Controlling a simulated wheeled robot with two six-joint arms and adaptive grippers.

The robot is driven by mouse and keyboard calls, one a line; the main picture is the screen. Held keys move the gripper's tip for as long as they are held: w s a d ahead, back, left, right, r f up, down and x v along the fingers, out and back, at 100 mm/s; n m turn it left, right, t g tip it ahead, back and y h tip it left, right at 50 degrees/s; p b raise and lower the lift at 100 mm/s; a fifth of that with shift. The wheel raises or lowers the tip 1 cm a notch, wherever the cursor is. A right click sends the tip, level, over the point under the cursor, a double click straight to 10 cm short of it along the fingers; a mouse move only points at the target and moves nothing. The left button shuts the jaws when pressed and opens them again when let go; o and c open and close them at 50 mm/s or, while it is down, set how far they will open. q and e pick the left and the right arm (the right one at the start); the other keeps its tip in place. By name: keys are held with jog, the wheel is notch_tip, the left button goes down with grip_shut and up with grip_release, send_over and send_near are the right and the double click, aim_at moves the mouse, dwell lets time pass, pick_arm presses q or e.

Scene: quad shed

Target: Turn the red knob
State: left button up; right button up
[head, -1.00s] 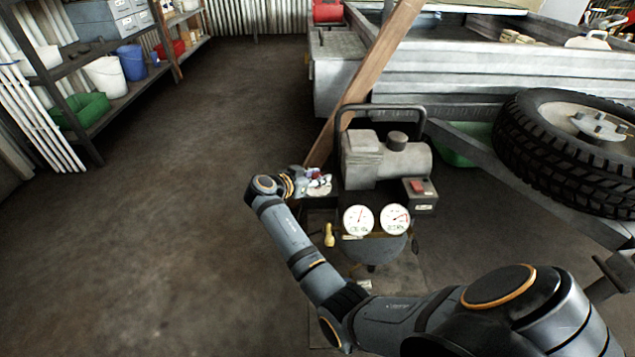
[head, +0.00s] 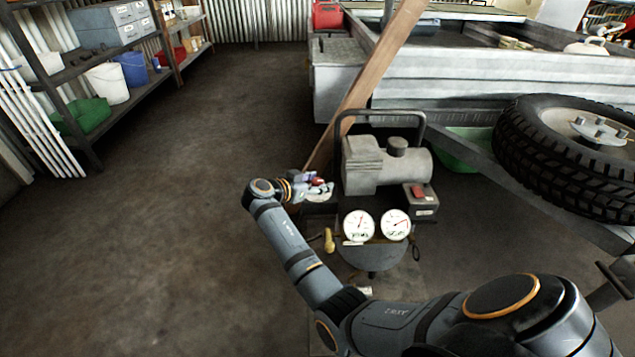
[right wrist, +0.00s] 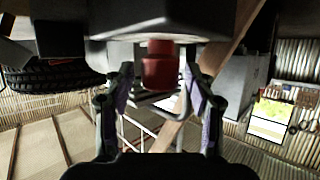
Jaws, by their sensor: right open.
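The red knob (right wrist: 160,66) shows close up in the right wrist view, under a dark grey block. My right gripper (right wrist: 159,78) has its two fingers apart, one on each side of the knob, with a small gap visible on both sides. In the head view my right gripper (head: 318,187) is at the left side of the grey compressor (head: 385,165), and a bit of red (head: 317,181) shows among its fingers. The fingers partly hide the knob there. My left gripper is not in view.
Two white gauges (head: 359,225) sit at the compressor's front, with a red switch (head: 418,191) on a dark box to the right. A wooden post (head: 370,80) leans behind the gripper. A trailer (head: 470,75) and tyre (head: 570,150) stand right. The floor to the left is clear.

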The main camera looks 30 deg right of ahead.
aim_at(317, 181)
notch_tip(317, 181, up, 10)
dwell(0.5)
dwell(0.3)
